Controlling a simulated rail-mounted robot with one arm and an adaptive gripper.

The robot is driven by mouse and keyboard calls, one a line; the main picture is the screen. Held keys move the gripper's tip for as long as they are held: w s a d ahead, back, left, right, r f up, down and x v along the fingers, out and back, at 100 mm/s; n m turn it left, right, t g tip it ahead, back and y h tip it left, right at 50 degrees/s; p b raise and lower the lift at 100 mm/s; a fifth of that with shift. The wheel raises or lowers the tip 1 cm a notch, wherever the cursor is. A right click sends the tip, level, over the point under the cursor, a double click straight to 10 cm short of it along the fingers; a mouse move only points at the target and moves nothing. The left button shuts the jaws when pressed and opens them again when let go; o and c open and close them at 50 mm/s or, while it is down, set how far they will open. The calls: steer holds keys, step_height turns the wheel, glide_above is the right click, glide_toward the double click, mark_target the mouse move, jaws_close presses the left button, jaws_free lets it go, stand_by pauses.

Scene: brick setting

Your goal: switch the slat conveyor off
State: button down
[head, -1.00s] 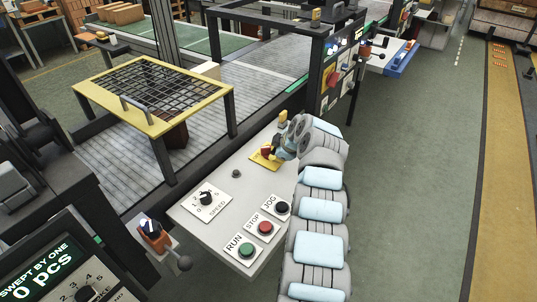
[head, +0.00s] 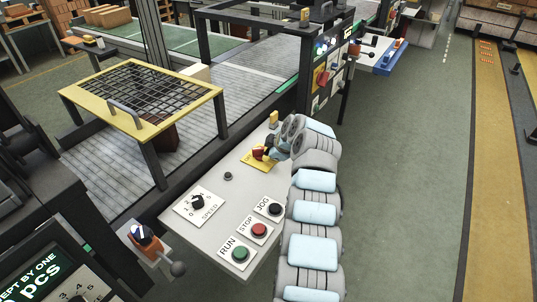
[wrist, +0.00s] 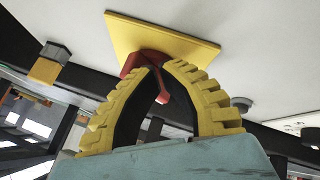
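A red switch handle (wrist: 136,64) on a square yellow plate (wrist: 190,42) shows in the wrist view. In the head view the plate (head: 249,164) lies at the far end of the white control panel (head: 215,178). My gripper (wrist: 162,66) has its yellow ribbed fingers drawn together at the red handle, and a red part shows between them. The fingertips hide part of the handle, so its exact turn is unclear. The slat conveyor (head: 118,178) is the grey slatted bed at left; whether it moves cannot be told.
The panel also bears a green RUN button (head: 240,254), a red STOP button (head: 259,230), a black JOG button (head: 275,208) and a SPEED knob (head: 197,202). A yellow-framed grid guard (head: 140,100) stands over the conveyor. The floor (head: 410,190) to the right is clear.

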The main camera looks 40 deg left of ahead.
steer(key=shift+s+d+p, duration=0.3)
steer(key=shift+s+d, duration=0.9)
steer(key=shift+d, duration=0.2)
steer(key=w+p+v, duration=0.1)
steer(key=p+v, duration=0.2)
steer(key=v, duration=0.7)
steer(key=shift+d, duration=0.2)
steer(key=shift+w, duration=0.1)
